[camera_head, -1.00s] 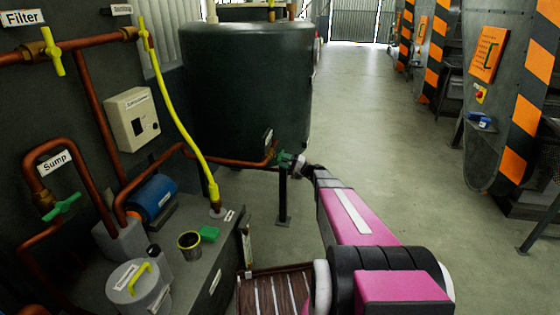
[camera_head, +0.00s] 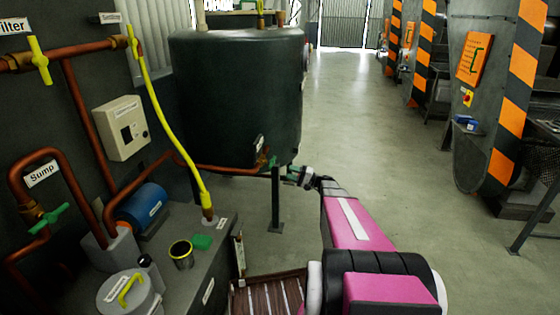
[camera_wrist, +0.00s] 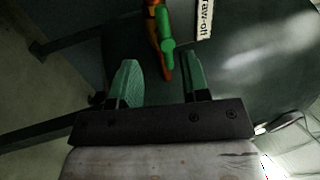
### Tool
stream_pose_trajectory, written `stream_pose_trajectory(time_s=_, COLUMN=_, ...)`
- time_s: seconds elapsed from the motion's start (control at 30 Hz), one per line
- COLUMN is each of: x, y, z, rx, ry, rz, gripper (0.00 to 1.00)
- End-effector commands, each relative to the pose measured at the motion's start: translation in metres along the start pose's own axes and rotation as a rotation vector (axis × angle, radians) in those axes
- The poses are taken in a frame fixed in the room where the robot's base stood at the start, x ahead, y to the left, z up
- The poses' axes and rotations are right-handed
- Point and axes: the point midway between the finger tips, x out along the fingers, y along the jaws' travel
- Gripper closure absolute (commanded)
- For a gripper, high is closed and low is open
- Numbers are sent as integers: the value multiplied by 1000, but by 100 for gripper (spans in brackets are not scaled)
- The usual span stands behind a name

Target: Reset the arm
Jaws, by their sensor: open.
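My gripper (camera_head: 290,175) is at the end of my pink arm, in front of the dark green tank (camera_head: 240,95), with its jaws open and empty. It is just right of the tank's small green valve handle (camera_head: 271,162) and looks apart from it. In the wrist view my gripper (camera_wrist: 160,82) shows two green fingers spread wide. The green valve handle (camera_wrist: 168,60) on its orange pipe lies beyond the gap between them, beside a white label (camera_wrist: 205,18) partly reading "aw-off".
A dark post (camera_head: 276,200) stands below the valve. On the left are copper pipes, a yellow hose (camera_head: 170,125), a blue motor (camera_head: 148,203) and a bench with a lidded pot (camera_head: 128,295). Machines with orange-striped guards (camera_head: 515,95) line the right. The floor between (camera_head: 350,110) is clear.

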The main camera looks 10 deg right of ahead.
Motion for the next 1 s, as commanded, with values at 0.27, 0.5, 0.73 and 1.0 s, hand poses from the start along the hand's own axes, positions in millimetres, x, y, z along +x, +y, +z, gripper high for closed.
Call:
stream_pose_trajectory(time_s=0.27, x=35, y=17, z=69, rx=59, ry=-119, rz=282, gripper=58)
stream_pose_trajectory(time_s=0.5, x=49, y=39, z=156, rx=84, ry=-249, rz=705, gripper=58)
stream_pose_trajectory(time_s=0.73, x=30, y=45, z=227, rx=26, ry=-331, rz=1141, gripper=58)
stream_pose_trajectory(time_s=1.0, x=-10, y=24, z=277, rx=-145, ry=-361, rz=1590, gripper=58)
